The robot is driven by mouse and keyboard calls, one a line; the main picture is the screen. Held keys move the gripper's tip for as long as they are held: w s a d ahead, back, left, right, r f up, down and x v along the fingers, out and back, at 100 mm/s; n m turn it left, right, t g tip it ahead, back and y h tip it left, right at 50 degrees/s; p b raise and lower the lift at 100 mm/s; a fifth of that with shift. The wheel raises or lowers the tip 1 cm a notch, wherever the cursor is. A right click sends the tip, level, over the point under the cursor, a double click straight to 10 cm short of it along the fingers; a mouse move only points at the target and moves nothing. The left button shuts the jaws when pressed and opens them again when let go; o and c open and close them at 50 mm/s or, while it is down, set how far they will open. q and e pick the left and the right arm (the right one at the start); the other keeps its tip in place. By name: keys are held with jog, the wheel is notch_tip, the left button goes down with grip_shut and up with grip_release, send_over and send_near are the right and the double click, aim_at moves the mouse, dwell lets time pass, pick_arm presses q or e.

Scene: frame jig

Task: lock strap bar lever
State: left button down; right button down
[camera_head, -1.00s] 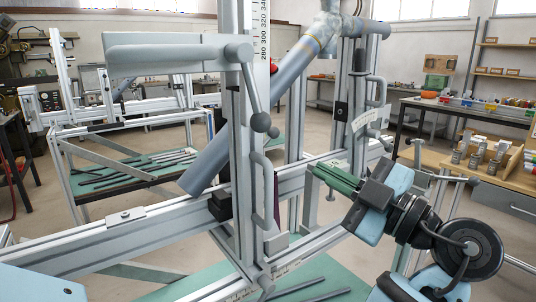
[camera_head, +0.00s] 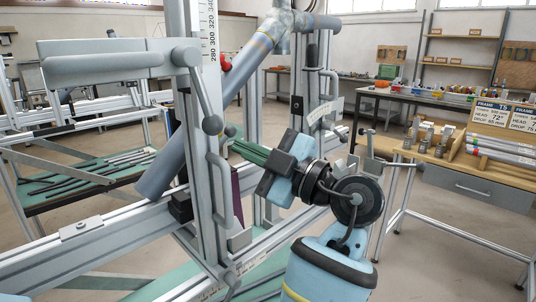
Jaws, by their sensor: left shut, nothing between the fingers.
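The strap bar (camera_head: 105,65) is a grey horizontal bar at upper left, clamped across an upright of the frame jig. Its lever (camera_head: 201,92) hangs from the pivot at the bar's right end, slanting down and slightly right to a grey ball knob (camera_head: 213,125). My left gripper (camera_head: 233,147) has green fingers, shut and empty. Its fingertips point left and lie just right of and below the ball knob in the picture. A gap shows between them; depth is hard to judge. My right gripper is not in view.
A grey tube (camera_head: 163,172) runs diagonally behind the near upright (camera_head: 200,160). A D-shaped handle (camera_head: 221,195) sits below the knob. A second upright (camera_head: 312,75) stands behind my gripper. A bench (camera_head: 480,180) with parts is at right; open floor lies before it.

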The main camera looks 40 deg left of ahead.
pick_arm(q)
jog(key=a, duration=0.3)
jog(key=a+p, duration=0.1)
jog(key=a, duration=0.1)
jog(key=shift+w+a+f, duration=0.15)
jog(key=shift+w+f, duration=0.05)
jog(key=shift+w, duration=0.2)
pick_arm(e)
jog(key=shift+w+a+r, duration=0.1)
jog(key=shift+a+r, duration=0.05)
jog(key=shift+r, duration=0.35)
pick_arm(q)
jog(key=shift+a, duration=0.1)
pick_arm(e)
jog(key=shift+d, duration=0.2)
